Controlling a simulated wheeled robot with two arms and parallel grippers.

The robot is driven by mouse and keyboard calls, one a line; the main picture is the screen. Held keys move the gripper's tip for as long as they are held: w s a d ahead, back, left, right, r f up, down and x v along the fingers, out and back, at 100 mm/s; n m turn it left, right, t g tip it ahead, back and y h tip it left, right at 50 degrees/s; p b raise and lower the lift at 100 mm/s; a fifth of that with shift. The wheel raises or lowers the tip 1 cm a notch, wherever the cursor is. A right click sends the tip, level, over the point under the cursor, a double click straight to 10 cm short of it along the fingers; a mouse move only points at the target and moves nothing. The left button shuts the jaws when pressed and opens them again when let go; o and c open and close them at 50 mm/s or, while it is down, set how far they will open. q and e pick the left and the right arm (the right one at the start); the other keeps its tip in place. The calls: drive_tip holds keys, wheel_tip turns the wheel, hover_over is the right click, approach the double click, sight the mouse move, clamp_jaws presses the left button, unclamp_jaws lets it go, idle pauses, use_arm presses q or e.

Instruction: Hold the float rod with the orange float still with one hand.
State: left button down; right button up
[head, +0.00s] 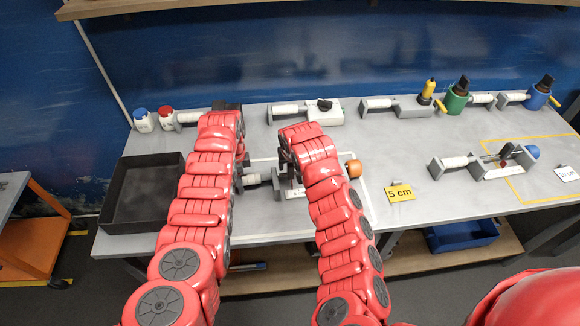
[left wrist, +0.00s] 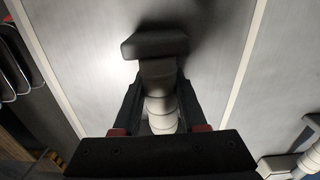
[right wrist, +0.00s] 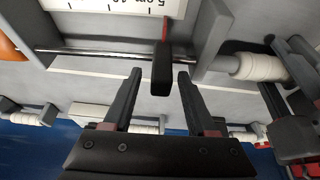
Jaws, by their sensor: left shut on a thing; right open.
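The orange float (head: 353,169) sits at the right end of the float-rod device on the table, and its edge shows in the right wrist view (right wrist: 8,48). The thin metal float rod (right wrist: 100,52) runs along the grey frame. A dark block (right wrist: 161,70) with a red pointer is on the rod. My right gripper (right wrist: 158,80) is open, its fingertips on either side of this block, with gaps visible. My left gripper (left wrist: 158,95) is shut on the device's white ribbed handle (left wrist: 160,110), beside its grey end block (left wrist: 155,45). My arms partly hide the device in the head view.
A black tray (head: 112,195) stands at the left. A yellow "5 cm" card (head: 400,192) lies to the right of the float. Another device with a blue ball (head: 532,151) is farther right. Several handled devices and bottles line the back.

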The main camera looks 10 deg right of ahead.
drive_tip(key=shift+x, duration=0.95)
drive_tip(key=shift+s, duration=0.1)
clamp_jaws()
idle(0.7)
